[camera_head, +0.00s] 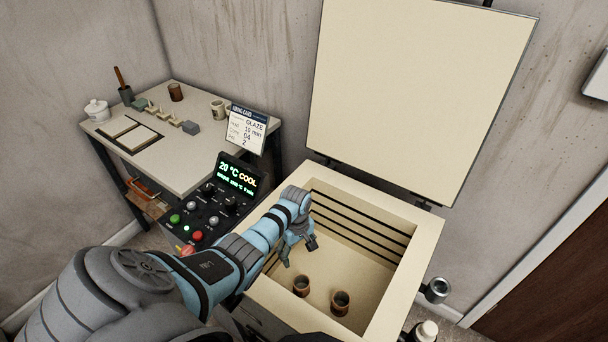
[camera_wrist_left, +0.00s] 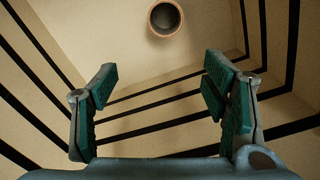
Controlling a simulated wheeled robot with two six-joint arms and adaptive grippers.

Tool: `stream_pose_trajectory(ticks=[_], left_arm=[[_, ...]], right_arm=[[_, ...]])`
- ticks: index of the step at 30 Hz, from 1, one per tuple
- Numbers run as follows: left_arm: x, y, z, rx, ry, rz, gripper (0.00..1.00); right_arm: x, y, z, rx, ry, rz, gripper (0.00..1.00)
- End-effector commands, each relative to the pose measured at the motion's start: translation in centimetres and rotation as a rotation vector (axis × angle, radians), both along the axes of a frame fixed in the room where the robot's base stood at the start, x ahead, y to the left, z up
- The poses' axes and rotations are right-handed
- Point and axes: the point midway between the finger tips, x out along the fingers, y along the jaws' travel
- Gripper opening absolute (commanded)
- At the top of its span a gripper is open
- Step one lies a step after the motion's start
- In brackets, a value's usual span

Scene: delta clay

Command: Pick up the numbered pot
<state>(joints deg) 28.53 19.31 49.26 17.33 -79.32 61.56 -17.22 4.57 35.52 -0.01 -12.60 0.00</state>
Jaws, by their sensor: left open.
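Two small brown pots stand upright on the floor of the open kiln (camera_head: 418,252): a left pot (camera_head: 301,286) and a right pot (camera_head: 340,302). I cannot make out a number on either. My left gripper (camera_head: 299,250) reaches down inside the kiln, above and behind the pots in the head view, and touches neither. It is open and empty. In the left wrist view, one pot (camera_wrist_left: 165,18) shows at the top, beyond the open fingers (camera_wrist_left: 160,78); I cannot tell which pot it is. My right gripper is not in view.
The kiln walls with dark grooves surround the gripper; the raised lid (camera_head: 420,90) stands behind. A control panel (camera_head: 215,205) reading "20 °C COOL" and a firing card (camera_head: 246,130) are left of the kiln. A worktable (camera_head: 180,175) holds cups, a white jar and small blocks.

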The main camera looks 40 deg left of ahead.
Motion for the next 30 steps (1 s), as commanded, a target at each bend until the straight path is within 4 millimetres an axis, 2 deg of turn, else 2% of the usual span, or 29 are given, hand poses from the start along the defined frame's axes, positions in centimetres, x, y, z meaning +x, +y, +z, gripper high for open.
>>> stream_pose_trajectory(ticks=[6, 9, 17, 20, 22, 29, 30], left_arm=[[-0.5, -0.2, -6.3, 0.002, 0.014, 0.001, 0.68], [-0.5, -0.2, -8.6, 0.001, 0.012, 0.001, 0.68], [-1.0, -1.2, -11.1, 0.0, 0.01, -0.001, 0.68], [-1.6, -2.2, -13.0, 0.001, 0.01, -0.002, 0.68], [-1.4, -2.0, -14.6, 0.002, 0.009, 0.0, 0.68], [-1.4, -2.0, -14.4, 0.002, 0.008, 0.001, 0.68], [-1.4, -2.0, -14.4, 0.002, 0.008, 0.001, 0.62]], right_arm=[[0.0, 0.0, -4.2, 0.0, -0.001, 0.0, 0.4], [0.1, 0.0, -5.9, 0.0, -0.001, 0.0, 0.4], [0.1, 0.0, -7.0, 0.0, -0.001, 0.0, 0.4], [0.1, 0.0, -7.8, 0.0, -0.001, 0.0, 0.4], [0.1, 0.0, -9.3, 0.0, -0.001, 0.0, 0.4], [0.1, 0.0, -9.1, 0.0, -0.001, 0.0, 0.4], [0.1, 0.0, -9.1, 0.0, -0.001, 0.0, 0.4]])
